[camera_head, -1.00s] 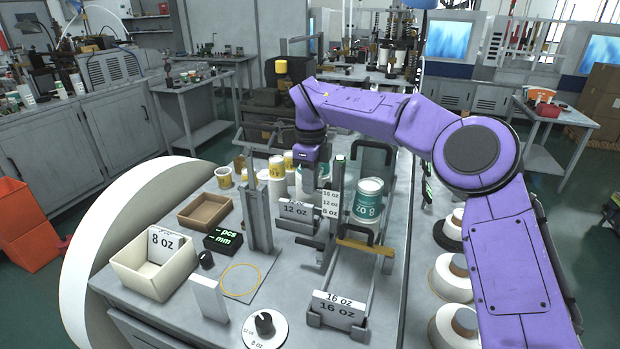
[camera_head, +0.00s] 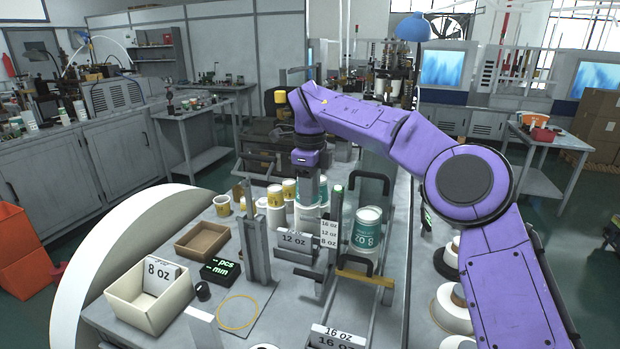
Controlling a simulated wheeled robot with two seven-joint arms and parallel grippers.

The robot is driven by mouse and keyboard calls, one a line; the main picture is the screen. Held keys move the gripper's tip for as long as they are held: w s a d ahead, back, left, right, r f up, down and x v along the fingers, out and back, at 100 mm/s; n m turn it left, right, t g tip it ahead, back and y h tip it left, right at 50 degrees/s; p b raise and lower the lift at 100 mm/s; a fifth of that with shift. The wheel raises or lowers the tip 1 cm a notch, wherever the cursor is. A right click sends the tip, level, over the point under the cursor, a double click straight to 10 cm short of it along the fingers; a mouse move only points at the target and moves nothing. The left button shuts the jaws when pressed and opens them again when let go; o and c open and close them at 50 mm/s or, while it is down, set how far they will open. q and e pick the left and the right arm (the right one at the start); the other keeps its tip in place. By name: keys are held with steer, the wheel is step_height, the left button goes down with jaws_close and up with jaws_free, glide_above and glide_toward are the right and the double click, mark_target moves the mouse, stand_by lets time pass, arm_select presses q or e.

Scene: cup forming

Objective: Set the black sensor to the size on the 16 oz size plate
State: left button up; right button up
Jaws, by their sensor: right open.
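The 16 oz size plate (camera_head: 335,336) stands at the near edge of the bench, cut off by the bottom of the picture. A white scale card (camera_head: 329,234) marked 16 oz, 12 oz and 8 oz stands upright at mid bench, beside a green-tipped post (camera_head: 338,192). I cannot clearly pick out the black sensor near this card. A black display (camera_head: 221,270) shows dashes with pcs and mm. My right gripper (camera_head: 308,196) points down, open, left of the card and over or in front of white cups; its fingertips are hard to see. My left gripper is not in view.
The 12 oz plate (camera_head: 294,241) stands left of the card. An 8 oz plate (camera_head: 160,272) rests in a cream bin (camera_head: 125,310). A tall grey upright (camera_head: 256,250) and a large 8 oz cup (camera_head: 367,230) flank the middle. A brown tray (camera_head: 202,240) sits left.

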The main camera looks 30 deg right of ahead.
step_height(320, 180, up, 5)
steer(key=shift+p, duration=0.5)
